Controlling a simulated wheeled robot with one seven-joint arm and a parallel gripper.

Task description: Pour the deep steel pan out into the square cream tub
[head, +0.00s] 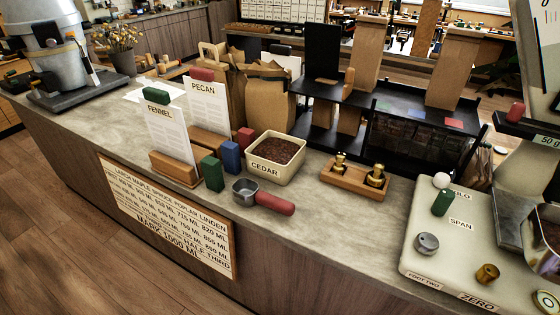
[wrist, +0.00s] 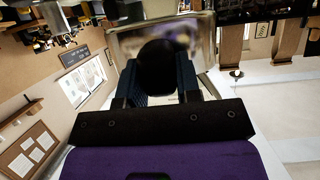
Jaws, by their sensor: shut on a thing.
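The square cream tub (head: 274,172), labelled CEDAR, stands on the counter in the head view, open at the top. Dark brown granules fill it to a little below its rim. In the wrist view my gripper (wrist: 158,68) is shut on the dark handle of the deep steel pan (wrist: 203,30), whose shiny wall shows beyond the fingers. The pan's inside and contents are hidden from this view, and I cannot tell its tilt. My gripper cannot be made out in the head view, nor can I tell its distance from the tub.
A small steel scoop (head: 245,190) with a red handle lies before the tub. Green (head: 212,174) and blue (head: 230,156) blocks stand left, brass weights in a wooden stand (head: 357,178) right. A cream scale (head: 420,215) and shiny steel vessel (head: 543,238) are far right. Bare counter lies between.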

